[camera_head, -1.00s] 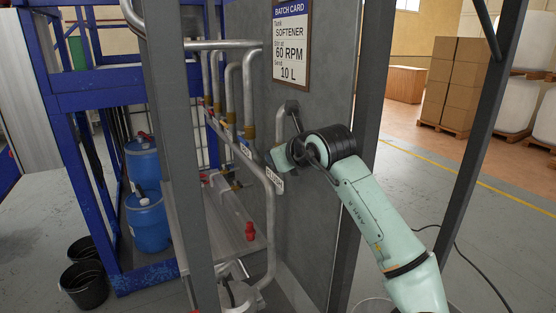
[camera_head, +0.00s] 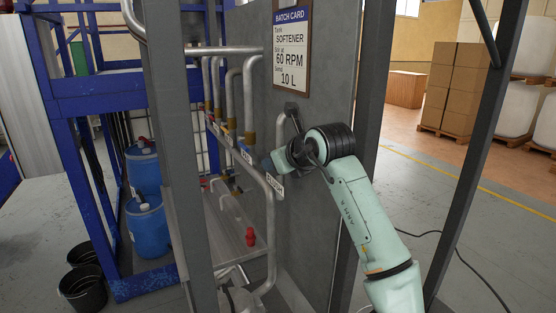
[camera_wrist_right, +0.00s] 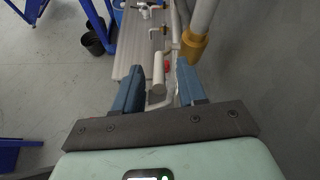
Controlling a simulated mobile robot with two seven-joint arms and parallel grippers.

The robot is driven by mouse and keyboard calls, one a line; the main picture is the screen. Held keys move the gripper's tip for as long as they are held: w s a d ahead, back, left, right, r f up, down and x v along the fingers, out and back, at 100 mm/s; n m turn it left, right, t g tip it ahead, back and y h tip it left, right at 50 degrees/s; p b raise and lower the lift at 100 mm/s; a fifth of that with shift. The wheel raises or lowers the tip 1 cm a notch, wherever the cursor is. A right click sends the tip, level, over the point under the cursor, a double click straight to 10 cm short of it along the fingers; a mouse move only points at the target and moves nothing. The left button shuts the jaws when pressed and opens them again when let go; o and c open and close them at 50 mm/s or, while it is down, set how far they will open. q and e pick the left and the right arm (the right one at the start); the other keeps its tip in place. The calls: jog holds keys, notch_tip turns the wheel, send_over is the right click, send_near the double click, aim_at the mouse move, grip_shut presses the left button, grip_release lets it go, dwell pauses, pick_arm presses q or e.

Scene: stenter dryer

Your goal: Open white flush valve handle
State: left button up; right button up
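My right gripper (camera_head: 274,165) reaches in from the right to the pipe rack; its fingers are mostly hidden behind my wrist in the head view. In the right wrist view the gripper (camera_wrist_right: 160,85) is open, its two blue-grey fingers well apart. A pale, round-ended bar (camera_wrist_right: 158,74), which looks like the white flush valve handle, shows between the fingers with a gap on both sides. I cannot tell how deep it sits between them. The handle is hidden in the head view, near a small white label (camera_head: 274,186) too small to read surely. My left gripper is not in view.
Grey pipes with brass fittings (camera_head: 249,137) run down the grey panel (camera_head: 310,125). A brass fitting (camera_wrist_right: 194,46) stands close beyond the right finger. A red valve part (camera_head: 250,237) sits lower. Grey posts (camera_head: 178,150) flank the rack; blue drums (camera_head: 148,226) stand left.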

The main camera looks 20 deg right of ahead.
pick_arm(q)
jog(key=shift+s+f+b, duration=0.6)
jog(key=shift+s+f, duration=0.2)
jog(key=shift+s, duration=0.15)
pick_arm(e)
jog(key=v, duration=1.3)
jog(key=shift+s+r, duration=0.15)
